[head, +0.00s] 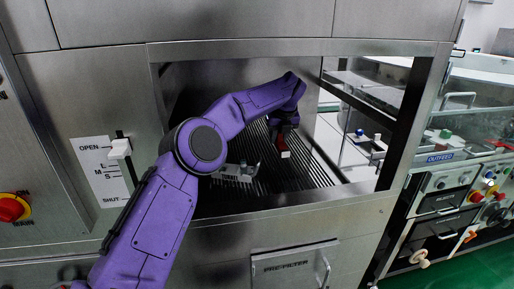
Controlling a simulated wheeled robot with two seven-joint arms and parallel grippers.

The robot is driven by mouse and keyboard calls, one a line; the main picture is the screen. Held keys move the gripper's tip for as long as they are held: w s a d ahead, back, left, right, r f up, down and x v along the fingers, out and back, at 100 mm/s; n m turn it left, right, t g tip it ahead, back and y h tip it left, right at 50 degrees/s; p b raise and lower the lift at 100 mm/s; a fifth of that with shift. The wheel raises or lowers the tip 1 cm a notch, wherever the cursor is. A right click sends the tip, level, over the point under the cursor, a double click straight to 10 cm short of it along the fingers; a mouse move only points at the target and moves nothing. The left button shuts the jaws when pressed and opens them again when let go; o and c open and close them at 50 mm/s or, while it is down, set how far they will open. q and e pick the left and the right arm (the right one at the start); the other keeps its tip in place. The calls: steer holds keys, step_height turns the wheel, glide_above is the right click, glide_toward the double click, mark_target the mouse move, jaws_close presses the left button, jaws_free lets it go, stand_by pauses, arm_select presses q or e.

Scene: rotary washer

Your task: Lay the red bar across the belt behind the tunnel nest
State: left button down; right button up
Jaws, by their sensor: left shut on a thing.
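My left arm reaches through the washer opening. Its gripper (282,124) points down over the far part of the dark ribbed belt (312,172) and is shut on the red bar (289,141). Only a small part of the bar shows, below the dark jaws. A small white patch shows at its lower end. I cannot tell whether the bar touches the belt. A low grey piece with a lettered front plate (232,178), perhaps the tunnel nest, sits nearer on the belt, partly hidden by my arm. My right gripper is out of view.
A steel frame surrounds the opening, with its sill (300,200) in front and a post (405,125) at right. A slider handle (120,148) stands left. A pre-filter drawer (295,270) is below. The belt right of the plate looks clear.

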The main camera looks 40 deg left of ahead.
mark_target(279, 145)
arm_select(q)
steer(key=f, duration=0.1)
steer(key=s+f, duration=0.1)
steer(key=f, duration=0.3)
steer(key=shift+s+a+f, duration=0.15)
steer(key=shift+s+f, duration=0.1)
steer(key=shift+s, duration=0.1)
steer(key=f, duration=0.3)
steer(key=shift+w+f, duration=0.15)
steer(key=shift+w, duration=0.15)
steer(key=shift+w+f, duration=0.15)
steer(key=shift+f, duration=0.1)
steer(key=shift+s+r, duration=0.2)
steer(key=shift+f, duration=0.15)
steer(key=c, duration=0.8)
jaws_free()
steer(key=shift+w, duration=0.1)
steer(key=shift+c, duration=0.2)
steer(key=b+v, duration=0.1)
steer(key=v, duration=1.1)
